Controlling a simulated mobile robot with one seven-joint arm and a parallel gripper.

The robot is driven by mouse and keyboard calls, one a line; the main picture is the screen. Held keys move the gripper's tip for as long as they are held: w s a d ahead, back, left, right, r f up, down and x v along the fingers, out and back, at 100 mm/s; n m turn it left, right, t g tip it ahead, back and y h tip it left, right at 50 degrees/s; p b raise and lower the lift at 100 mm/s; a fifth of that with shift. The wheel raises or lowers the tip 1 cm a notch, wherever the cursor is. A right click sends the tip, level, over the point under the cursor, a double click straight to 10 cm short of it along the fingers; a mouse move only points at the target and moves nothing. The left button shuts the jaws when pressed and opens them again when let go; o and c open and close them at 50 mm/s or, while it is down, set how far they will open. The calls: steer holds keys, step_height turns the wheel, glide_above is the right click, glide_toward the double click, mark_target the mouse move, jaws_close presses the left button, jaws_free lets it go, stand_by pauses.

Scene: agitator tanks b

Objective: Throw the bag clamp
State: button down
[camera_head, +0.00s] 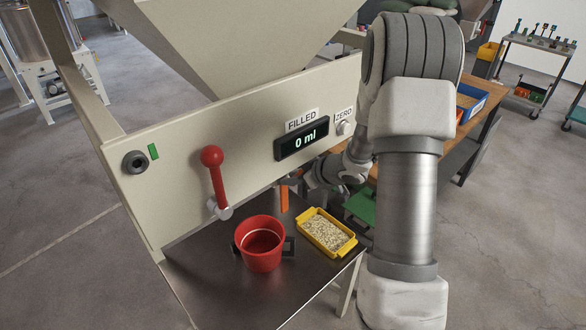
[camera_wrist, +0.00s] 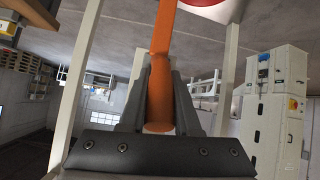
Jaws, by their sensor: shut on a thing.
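An orange handle (camera_wrist: 162,75), the part that fits the bag clamp, runs up between my gripper's fingers in the wrist view. My gripper (camera_wrist: 160,97) is shut on it, one dark finger on each side, with its rounded end showing near the palm. In the head view the orange handle (camera_head: 284,197) shows below the panel, behind the red bucket. My gripper (camera_head: 298,184) reaches it from the right, partly hidden by my own arm. The rest of the clamp is hidden behind the panel and arm.
A red bucket (camera_head: 262,255) and a yellow tray of pale grains (camera_head: 326,240) stand on the dark shelf (camera_head: 205,275). A red-knobbed lever (camera_head: 217,180) stands up on the panel. The display (camera_head: 302,141) reads 0 ml. A wooden bench (camera_head: 470,130) is at right.

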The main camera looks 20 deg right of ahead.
steer(key=shift+p, duration=0.35)
stand_by(0.3)
steer(key=c, duration=0.6)
jaws_free()
steer(key=shift+r, duration=0.15)
steer(key=shift+s+d+r, duration=0.2)
steer(key=shift+s+r, duration=0.05)
steer(key=v, duration=0.5)
steer(key=shift+s+d+f+p, duration=0.1)
steer(key=shift+s+f+p, duration=0.05)
steer(key=shift+f+p, duration=0.15)
steer(key=s+d, duration=0.1)
steer(key=s, duration=0.2)
steer(key=s+d, duration=0.2)
steer(key=s, duration=0.1)
steer(key=s+d, duration=0.1)
steer(key=s, duration=0.2)
steer(key=shift+s+d, duration=0.35)
steer(key=shift+d, duration=0.05)
